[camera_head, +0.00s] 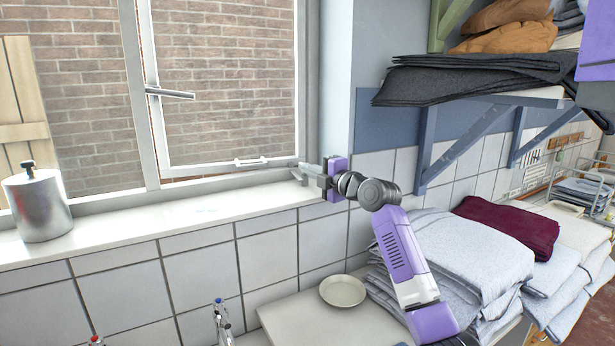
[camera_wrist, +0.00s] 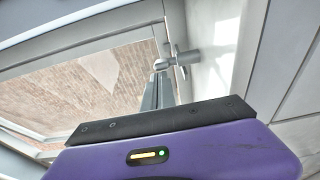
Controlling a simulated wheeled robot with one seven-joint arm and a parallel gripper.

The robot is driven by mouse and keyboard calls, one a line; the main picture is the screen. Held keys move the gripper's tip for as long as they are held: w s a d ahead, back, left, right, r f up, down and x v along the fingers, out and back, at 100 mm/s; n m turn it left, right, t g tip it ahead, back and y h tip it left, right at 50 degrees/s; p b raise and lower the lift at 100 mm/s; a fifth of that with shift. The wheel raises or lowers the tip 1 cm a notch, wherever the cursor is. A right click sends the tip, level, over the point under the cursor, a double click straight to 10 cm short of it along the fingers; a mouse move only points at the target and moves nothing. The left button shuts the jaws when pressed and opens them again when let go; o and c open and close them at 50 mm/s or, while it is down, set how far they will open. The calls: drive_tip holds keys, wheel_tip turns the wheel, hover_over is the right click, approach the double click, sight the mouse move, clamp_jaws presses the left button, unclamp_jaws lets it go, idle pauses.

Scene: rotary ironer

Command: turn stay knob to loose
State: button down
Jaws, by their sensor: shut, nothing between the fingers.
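The stay knob (camera_wrist: 187,57) is a small grey metal T-shaped piece by the window frame, in the upper middle of the wrist view. My gripper (camera_wrist: 160,66) is shut and empty, its narrow grey fingers pointing at the knob's left end. The fingertips look very close to it; I cannot tell whether they touch. In the head view my gripper (camera_head: 302,170) is at the lower right corner of the window, just above the sill, and the knob cannot be made out clearly there. The open-window casement (camera_head: 225,85) shows a brick wall behind it.
A window handle (camera_head: 170,93) sticks out from the casement's left side. A metal canister (camera_head: 40,205) stands on the sill (camera_head: 200,209). A shelf with dark cloth (camera_head: 470,78) overhangs at right. Folded linens (camera_head: 455,250) and a dish (camera_head: 343,291) lie below my arm.

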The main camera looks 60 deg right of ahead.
drive_tip(key=shift+s+d+n+t+y+b, duration=0.2)
drive_tip(key=shift+n+y+b, duration=0.3)
drive_tip(key=shift+b, duration=1)
drive_tip(key=shift+s+d+n+t+y+b, duration=0.1)
drive_tip(key=shift+n+t+y+b, duration=0.15)
drive_tip(key=shift+y+b, duration=0.85)
drive_tip(key=b, duration=0.3)
drive_tip(key=d+b, duration=0.1)
drive_tip(key=b, duration=0.3)
drive_tip(key=shift+s+f+h, duration=0.2)
drive_tip(key=shift+f+h, duration=0.05)
drive_tip(key=shift+h, duration=0.15)
drive_tip(key=shift+s+d+b, duration=0.15)
drive_tip(key=shift+d+b, duration=0.3)
drive_tip(key=shift+b, duration=0.8)
drive_tip(key=shift+d+r+b, duration=0.25)
drive_tip(key=shift+d+b, duration=0.6)
drive_tip(key=shift+b, duration=0.25)
drive_tip(key=shift+d, duration=0.3)
